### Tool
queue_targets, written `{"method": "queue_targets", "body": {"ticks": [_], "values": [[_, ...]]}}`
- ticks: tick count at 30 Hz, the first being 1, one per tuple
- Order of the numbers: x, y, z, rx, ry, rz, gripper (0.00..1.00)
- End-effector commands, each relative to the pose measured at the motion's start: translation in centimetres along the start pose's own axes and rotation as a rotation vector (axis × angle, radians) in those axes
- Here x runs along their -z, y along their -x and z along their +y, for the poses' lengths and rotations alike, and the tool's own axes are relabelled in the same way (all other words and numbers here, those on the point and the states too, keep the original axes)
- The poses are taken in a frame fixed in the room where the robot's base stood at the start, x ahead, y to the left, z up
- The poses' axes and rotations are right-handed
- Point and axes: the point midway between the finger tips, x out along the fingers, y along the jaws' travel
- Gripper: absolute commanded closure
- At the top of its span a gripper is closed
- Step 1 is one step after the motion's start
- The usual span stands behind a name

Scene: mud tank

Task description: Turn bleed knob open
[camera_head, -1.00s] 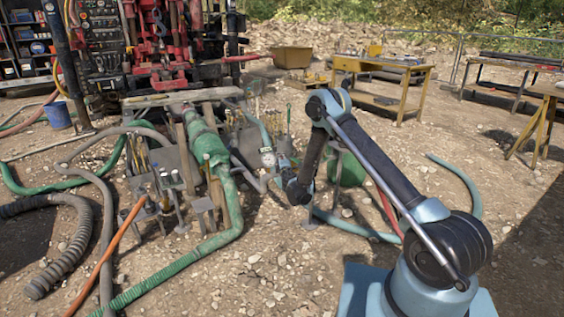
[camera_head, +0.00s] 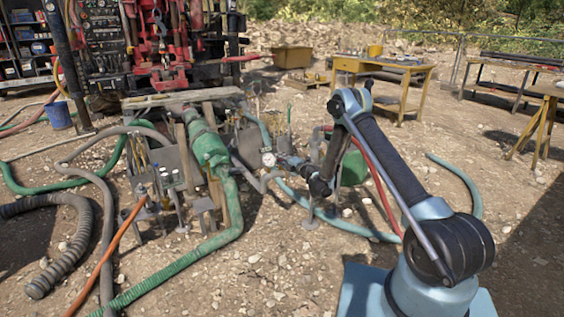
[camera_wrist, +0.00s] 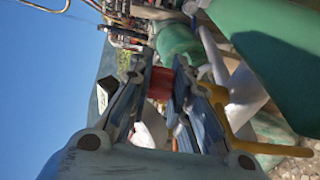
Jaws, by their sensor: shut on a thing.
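A red knob (camera_wrist: 160,84), which looks like the bleed knob, shows between my fingers in the wrist view. My gripper (camera_wrist: 165,68) is shut on it, with one dark finger on each side. The fingers hide part of the knob. In the head view my gripper (camera_head: 288,161) is small, beside the round white-faced gauge (camera_head: 268,159) on the pipework. The knob cannot be made out there.
A yellow handle (camera_wrist: 240,143) and green pipework (camera_wrist: 275,45) lie close to the right finger in the wrist view. In the head view a thick green hose (camera_head: 225,205) and an orange hose (camera_head: 108,255) run left of my arm. A yellow workbench (camera_head: 385,68) stands behind.

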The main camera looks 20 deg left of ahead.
Motion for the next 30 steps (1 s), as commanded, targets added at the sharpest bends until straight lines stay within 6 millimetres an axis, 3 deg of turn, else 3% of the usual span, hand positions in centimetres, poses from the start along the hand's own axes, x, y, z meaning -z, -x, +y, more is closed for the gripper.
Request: {"method": "queue_targets", "body": {"ticks": [9,23,24,26,30], "values": [[0.03,0.02,-0.12,0.002,0.003,0.103,1.00],[0.02,0.05,-0.12,0.002,0.004,0.116,1.00],[0.01,0.05,-0.12,0.002,0.004,0.116,0.76],[-0.01,0.06,-0.11,0.002,0.003,0.115,0.62],[-0.07,0.07,-0.06,0.001,0.003,0.114,0.62]]}}
